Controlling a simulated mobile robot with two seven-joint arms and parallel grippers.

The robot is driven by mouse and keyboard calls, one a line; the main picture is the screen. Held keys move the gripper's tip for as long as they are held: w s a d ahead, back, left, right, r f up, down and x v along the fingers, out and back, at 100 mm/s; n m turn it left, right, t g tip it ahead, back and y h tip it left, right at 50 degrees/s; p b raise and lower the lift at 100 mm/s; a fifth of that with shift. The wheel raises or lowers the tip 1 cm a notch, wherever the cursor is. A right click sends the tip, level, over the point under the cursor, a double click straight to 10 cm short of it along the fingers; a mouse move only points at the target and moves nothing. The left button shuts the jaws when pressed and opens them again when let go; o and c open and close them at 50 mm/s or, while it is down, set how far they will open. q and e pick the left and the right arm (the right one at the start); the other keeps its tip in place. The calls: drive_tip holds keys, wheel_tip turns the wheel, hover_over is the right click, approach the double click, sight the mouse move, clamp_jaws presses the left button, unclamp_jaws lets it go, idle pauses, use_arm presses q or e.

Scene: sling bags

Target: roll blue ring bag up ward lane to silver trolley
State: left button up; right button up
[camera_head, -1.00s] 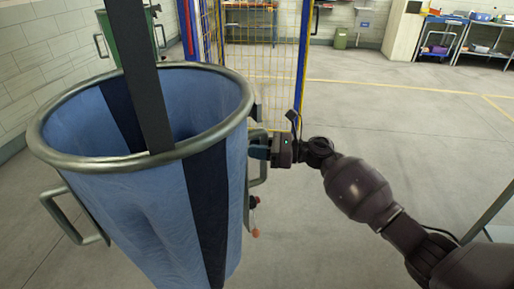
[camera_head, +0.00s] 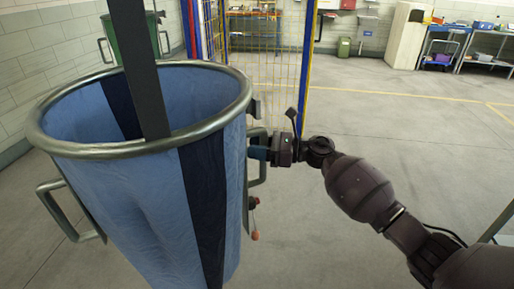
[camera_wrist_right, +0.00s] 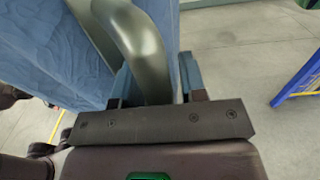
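The blue ring bag (camera_head: 150,215) stands upright at the left of the head view, with a dark stripe, a grey metal rim and an open, empty-looking top. It has a metal side handle (camera_head: 58,208) on its left and another on its right. My right gripper (camera_head: 259,152) is at the right-hand handle. In the right wrist view the handle's grey bar (camera_wrist_right: 148,55) lies between the blue fingers (camera_wrist_right: 158,82), which look shut on it. My left gripper is not in view. I cannot pick out the silver trolley with certainty.
A yellow mesh fence (camera_head: 268,65) with a blue post (camera_head: 306,70) stands ahead. A green ring bag (camera_head: 130,38) is behind at the left by the wall. Loaded carts (camera_head: 445,48) and a small green bin (camera_head: 344,47) are at the back. Floor to the right is open.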

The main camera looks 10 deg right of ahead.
drive_tip(key=shift+o, duration=0.7)
use_arm(q)
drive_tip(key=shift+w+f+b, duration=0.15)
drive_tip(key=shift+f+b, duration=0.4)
drive_tip(key=shift+b, duration=0.2)
use_arm(e)
drive_tip(key=v, duration=1.1)
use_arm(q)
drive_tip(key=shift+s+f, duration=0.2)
use_arm(e)
drive_tip(key=shift+w, duration=0.1)
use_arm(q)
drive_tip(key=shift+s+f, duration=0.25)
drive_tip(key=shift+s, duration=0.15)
use_arm(e)
drive_tip(key=shift+f, duration=0.15)
